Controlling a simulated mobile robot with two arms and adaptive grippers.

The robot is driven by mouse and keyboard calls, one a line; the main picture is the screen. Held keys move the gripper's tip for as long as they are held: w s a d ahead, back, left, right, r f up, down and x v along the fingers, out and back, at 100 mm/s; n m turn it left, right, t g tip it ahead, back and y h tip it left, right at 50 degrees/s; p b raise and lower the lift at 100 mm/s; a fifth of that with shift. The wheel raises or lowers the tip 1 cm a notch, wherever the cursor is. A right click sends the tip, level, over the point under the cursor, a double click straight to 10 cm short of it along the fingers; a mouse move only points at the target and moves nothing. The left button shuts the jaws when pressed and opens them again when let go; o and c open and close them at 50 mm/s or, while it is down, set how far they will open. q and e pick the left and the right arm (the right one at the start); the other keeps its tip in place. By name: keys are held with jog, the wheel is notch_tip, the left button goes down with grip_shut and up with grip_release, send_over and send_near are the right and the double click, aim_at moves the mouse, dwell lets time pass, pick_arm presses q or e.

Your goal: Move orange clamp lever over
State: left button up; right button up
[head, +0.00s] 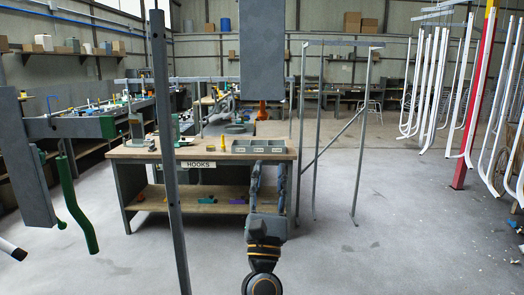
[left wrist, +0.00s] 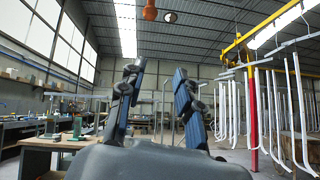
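No orange clamp lever can be made out for certain. My left gripper (head: 270,168) points upward in front of the workbench in the head view. In the left wrist view its two fingers (left wrist: 158,72) stand well apart with nothing between them. My right gripper is not in view.
The workbench (head: 138,153) labelled HOOKS carries grey bins (head: 262,146) and a yellow cone (head: 223,143). A green bent tube (head: 78,205) is at left. White tubes hang at right.

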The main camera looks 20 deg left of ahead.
aim_at(263, 119)
pick_arm(q)
jog(key=w+r+n+y+p, duration=0.1)
jog(key=r+p, duration=0.1)
jog(key=r, duration=0.1)
jog(key=w+a+r+n+p, duration=0.1)
jog(key=r, duration=0.3)
jog(key=w+a+r+n+y+p, duration=0.1)
jog(key=r+p, duration=0.1)
jog(key=r, duration=0.2)
jog(key=shift+a+r+n+y+p, duration=0.2)
jog(key=shift+n+y+p, duration=0.1)
jog(key=shift+f+b, duration=0.3)
jog(key=shift+f, duration=0.1)
jog(key=c, duration=0.6)
